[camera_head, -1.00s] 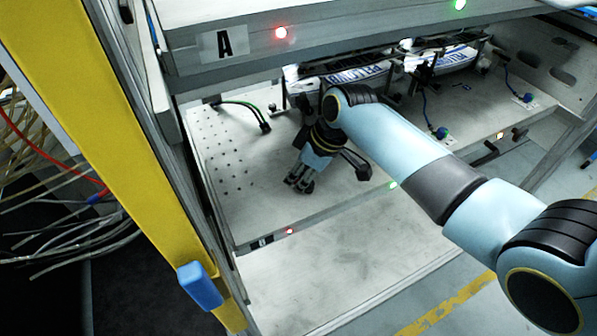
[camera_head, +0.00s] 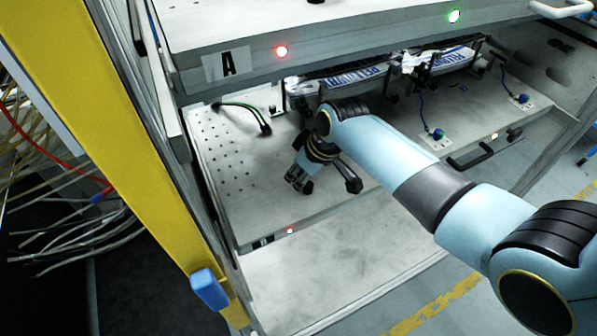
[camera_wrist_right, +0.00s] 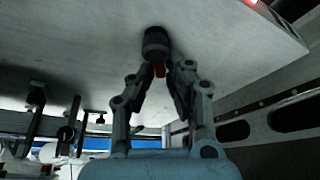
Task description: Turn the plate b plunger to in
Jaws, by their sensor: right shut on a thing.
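The plate b plunger shows in the right wrist view as a black knob (camera_wrist_right: 157,42) with a small red part just below it, between the fingertips. My right gripper (camera_wrist_right: 161,72) is shut on it. In the head view the right gripper (camera_head: 297,184) reaches down to the lower plate (camera_head: 240,205), near its front edge, and a dark knob (camera_head: 308,188) shows beside its fingertips. The gripper hides part of the plunger, so I cannot tell its turn. My left gripper is not in view.
The upper plate marked A (camera_head: 228,64) overhangs the lower one, with a red light (camera_head: 281,51) on its front. A yellow post (camera_head: 110,120) stands at left.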

